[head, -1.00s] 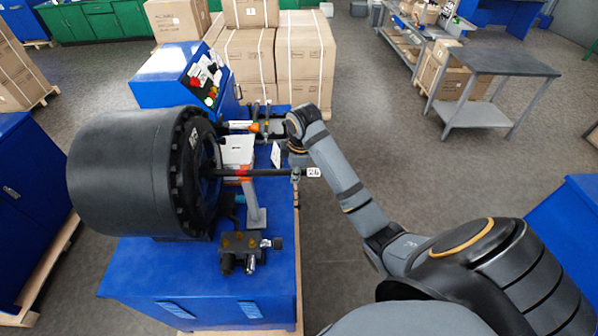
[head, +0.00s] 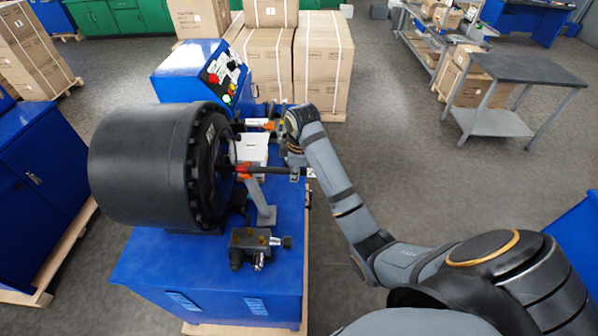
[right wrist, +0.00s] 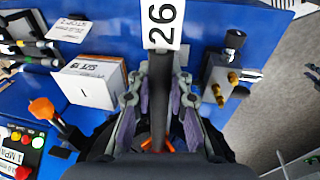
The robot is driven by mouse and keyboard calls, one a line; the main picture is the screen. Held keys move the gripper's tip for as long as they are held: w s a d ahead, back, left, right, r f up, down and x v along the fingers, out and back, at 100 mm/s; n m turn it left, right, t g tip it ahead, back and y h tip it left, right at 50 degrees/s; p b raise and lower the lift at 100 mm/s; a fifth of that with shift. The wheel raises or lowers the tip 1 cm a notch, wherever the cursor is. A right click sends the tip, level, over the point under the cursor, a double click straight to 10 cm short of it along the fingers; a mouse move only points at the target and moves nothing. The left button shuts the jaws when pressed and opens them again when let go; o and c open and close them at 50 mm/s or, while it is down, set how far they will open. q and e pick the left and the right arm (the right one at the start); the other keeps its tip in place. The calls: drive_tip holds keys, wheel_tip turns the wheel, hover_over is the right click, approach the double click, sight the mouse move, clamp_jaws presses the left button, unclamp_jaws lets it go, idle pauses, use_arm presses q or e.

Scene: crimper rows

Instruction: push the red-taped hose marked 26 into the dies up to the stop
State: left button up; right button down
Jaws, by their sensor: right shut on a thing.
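The black hose (head: 270,170) lies level, pointing left into the round mouth of the big black crimper head (head: 140,165). Its red tape (head: 243,169) shows close to the mouth. The dies and the hose's inner end are hidden inside the head. My right gripper (head: 296,173) is shut on the hose near its outer end. In the right wrist view the fingers (right wrist: 160,88) close on the hose from both sides, and the white tag marked 26 (right wrist: 162,22) stands just beyond them. My left gripper is not in view.
The blue machine bench (head: 215,275) carries a grey bent bracket (head: 262,203) below the hose and a valve block (head: 250,248) in front. A white box (head: 252,150) stands behind the hose. A control panel (head: 222,72) is at the back.

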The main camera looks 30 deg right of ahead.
drive_tip(key=shift+w+a+f, duration=0.1)
drive_tip(key=shift+w+a, duration=0.3)
drive_tip(key=shift+a, duration=0.35)
drive_tip(key=shift+w+r, duration=0.15)
drive_tip(key=shift+r, duration=0.55)
drive_tip(key=c, duration=1.2)
unclamp_jaws()
drive_tip(key=shift+o, duration=0.6)
drive_tip(key=o, duration=1.1)
